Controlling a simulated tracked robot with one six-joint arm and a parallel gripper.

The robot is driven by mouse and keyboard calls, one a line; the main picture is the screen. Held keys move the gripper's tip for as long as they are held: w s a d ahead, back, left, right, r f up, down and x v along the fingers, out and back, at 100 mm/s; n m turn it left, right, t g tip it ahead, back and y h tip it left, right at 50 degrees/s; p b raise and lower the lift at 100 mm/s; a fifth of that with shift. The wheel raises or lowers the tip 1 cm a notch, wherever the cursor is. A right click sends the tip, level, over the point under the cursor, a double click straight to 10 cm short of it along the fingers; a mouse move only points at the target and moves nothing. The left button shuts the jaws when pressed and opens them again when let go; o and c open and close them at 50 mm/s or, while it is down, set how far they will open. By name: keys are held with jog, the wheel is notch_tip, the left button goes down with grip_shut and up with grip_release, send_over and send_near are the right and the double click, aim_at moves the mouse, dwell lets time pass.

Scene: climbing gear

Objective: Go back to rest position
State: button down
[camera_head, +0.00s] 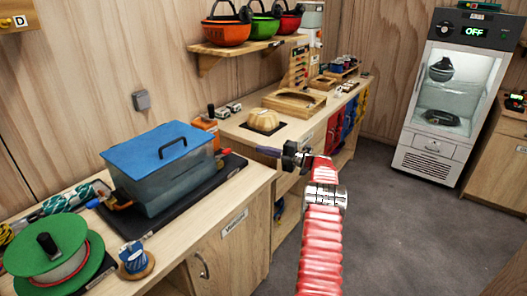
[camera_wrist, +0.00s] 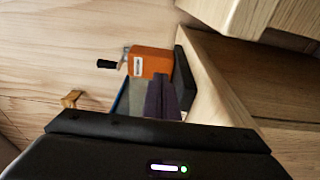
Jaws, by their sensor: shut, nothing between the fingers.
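My red arm reaches up from the bottom of the head view, and my gripper (camera_head: 265,152) points left at its end. It hovers in front of the workbench, near the gap between the two bench sections. In the wrist view its dark purple fingers (camera_wrist: 162,97) lie together, with nothing seen between them. An orange box with a black-handled crank (camera_wrist: 150,63) shows beyond the fingers. The same orange box (camera_head: 207,131) stands on the bench behind the blue-lidded tub in the head view.
A tub with a blue lid (camera_head: 157,150) stands on the near bench (camera_head: 210,215), beside a green reel (camera_head: 47,253). A yellowish holds-like block (camera_head: 264,120) lies on the far bench. Helmets sit on a wall shelf (camera_head: 235,51). A glass-fronted cabinet (camera_head: 430,160) stands right. Grey floor (camera_head: 400,230) is clear.

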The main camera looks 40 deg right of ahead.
dwell(0.6)
